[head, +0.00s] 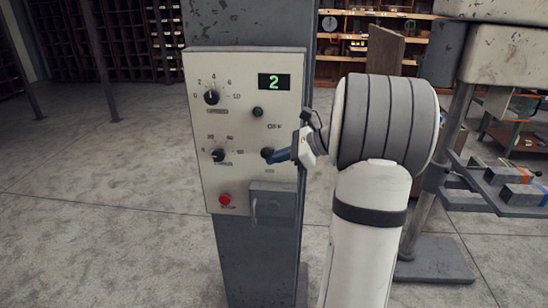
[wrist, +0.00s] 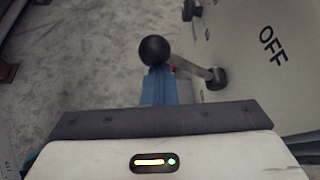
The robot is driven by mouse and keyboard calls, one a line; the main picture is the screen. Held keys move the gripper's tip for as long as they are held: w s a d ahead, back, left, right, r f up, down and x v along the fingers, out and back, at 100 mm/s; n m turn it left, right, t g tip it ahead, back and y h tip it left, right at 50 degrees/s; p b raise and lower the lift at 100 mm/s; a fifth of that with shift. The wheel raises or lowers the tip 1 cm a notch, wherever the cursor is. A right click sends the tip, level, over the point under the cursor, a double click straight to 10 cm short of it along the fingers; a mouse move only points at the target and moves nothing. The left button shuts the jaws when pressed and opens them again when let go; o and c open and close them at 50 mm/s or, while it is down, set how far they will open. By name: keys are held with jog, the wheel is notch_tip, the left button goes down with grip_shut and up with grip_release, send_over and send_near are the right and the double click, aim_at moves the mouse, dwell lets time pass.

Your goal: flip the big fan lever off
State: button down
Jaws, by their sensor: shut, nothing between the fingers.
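The big lever shows in the wrist view as a black ball (wrist: 154,50) on a metal rod (wrist: 190,66), with its pivot on the pale panel. The rod sticks out from the panel face. An OFF label (wrist: 272,46) is printed beside the pivot. My gripper (wrist: 159,80) is shut and empty, its blue fingertips right at the ball; I cannot tell whether they touch it. In the head view my gripper (head: 275,156) reaches from the right to the dark ball (head: 266,152), under the OFF label (head: 274,126). My fingers partly hide the lever there.
The control panel (head: 204,120) on a grey column carries a numbered dial (head: 211,97), a display reading 2 (head: 275,82), a green button (head: 257,112), a second knob (head: 218,155), a red button (head: 225,199) and a grey box (head: 272,203) below the lever. Floor to the left is clear.

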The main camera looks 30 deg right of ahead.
jog(key=shift+d, duration=0.1)
notch_tip(320, 180, down, 4)
jog(key=b, duration=0.2)
jog(key=b+v, duration=0.1)
jog(key=v, duration=0.9)
jog(key=shift+w+d, duration=0.2)
jog(key=shift+d, duration=0.35)
